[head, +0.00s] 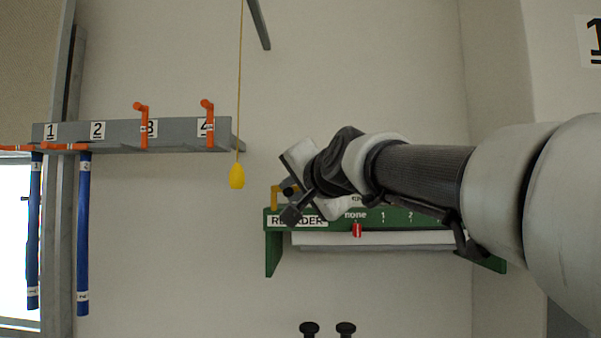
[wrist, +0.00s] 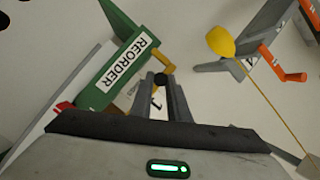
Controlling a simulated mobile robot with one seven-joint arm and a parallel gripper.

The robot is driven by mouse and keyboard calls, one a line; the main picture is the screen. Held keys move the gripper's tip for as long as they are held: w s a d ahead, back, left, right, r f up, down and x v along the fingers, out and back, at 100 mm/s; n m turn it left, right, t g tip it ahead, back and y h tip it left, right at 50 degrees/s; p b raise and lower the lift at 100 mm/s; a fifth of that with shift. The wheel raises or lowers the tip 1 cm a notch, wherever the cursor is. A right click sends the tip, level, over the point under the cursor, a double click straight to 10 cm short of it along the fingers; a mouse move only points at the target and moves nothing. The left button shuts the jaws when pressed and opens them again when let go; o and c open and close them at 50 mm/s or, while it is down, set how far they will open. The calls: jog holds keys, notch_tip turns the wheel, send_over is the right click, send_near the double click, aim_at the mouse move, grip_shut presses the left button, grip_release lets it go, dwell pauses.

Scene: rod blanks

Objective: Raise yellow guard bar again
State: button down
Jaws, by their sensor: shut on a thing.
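The yellow guard bar (head: 275,197) is a short bent bar at the left end of the green REORDER board (head: 275,250). My gripper (head: 289,190) is at this left end of the board. My gripper hides part of the bar in the head view.
A red marker (head: 357,230) hangs under "none" on the board. A yellow pull knob (head: 237,176) hangs on a cord close left of my gripper. A grey rack (head: 180,134) carries orange levers, with blue rods (head: 83,240) hanging at its left.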

jog(key=g+p, duration=0.1)
jog(key=p, duration=0.1)
jog(key=r+p, duration=0.1)
jog(key=p, duration=0.2)
jog(key=shift+w+m+g, duration=0.3)
jog(key=shift+w+g, duration=0.05)
jog(key=shift+g, duration=0.05)
jog(key=c, duration=1.7)
grip_release()
jog(key=b+v, duration=0.2)
jog(key=v, duration=1.5)
jog(key=shift+s+a+r+b, duration=0.15)
jog(key=shift+s+b, duration=0.1)
jog(key=shift+b, duration=0.15)
